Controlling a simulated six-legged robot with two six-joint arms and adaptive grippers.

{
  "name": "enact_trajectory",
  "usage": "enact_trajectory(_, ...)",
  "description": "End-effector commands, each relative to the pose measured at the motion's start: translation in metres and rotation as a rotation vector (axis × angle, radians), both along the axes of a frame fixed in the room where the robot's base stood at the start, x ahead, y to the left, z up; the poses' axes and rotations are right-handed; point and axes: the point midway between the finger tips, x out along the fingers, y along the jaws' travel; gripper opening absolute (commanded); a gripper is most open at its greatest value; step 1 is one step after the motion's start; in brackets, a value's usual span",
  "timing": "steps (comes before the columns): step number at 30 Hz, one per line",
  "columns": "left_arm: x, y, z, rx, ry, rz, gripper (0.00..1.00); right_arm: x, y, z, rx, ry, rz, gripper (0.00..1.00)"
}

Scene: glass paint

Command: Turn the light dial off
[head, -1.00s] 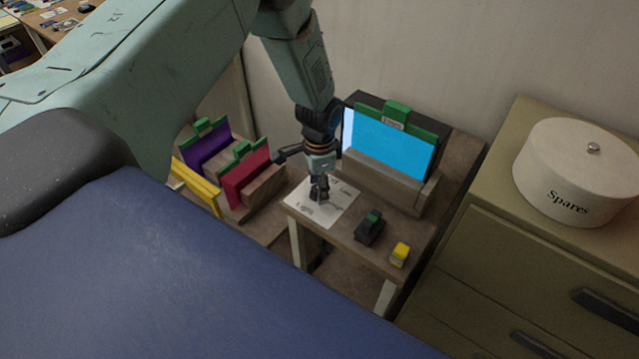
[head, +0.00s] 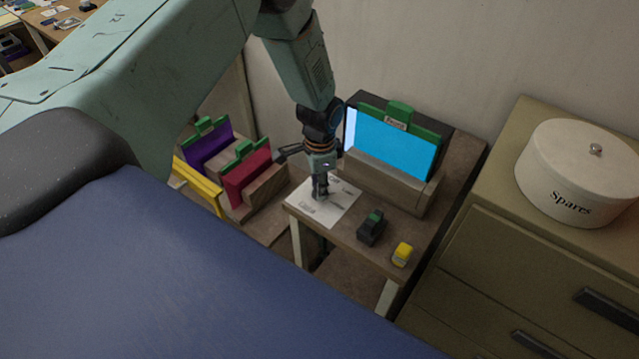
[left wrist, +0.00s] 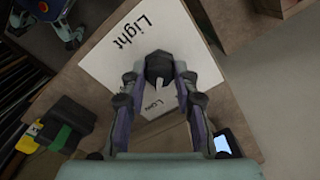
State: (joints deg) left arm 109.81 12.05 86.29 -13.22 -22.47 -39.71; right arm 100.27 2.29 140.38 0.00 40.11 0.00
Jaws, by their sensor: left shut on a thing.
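A white card marked "Light" (left wrist: 112,62) lies on a small wooden table, and it also shows in the head view (head: 342,205). A black dial (left wrist: 158,66) with a pale pointer sits on the card in the left wrist view. The pointer is toward the "Low" marking, which the fingers partly hide; I cannot read its exact setting. My left gripper (head: 320,194) reaches down onto the card. Its two fingers (left wrist: 159,75) are shut on the dial's sides. In the head view the gripper hides most of the dial. My right gripper is not in view.
Behind the card stands a lit box with a blue pane (head: 392,143) in a green holder. A black-and-green block (head: 370,229) and a yellow block (head: 402,254) stand on the table's right. Red (head: 247,178) and purple (head: 207,152) panes stand left. A "Spares" tin (head: 577,175) sits on drawers.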

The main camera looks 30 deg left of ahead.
Motion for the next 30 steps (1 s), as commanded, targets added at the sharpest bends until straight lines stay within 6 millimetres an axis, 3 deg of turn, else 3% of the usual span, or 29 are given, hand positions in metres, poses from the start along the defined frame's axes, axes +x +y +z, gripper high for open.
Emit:
enact_trajectory(11,-0.001,-0.001,0.000,0.000,0.003,0.122,0.00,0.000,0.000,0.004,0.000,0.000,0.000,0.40)
enact_trajectory(30,-0.001,-0.001,0.000,0.001,0.002,0.631,0.00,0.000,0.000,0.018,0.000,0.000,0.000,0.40)
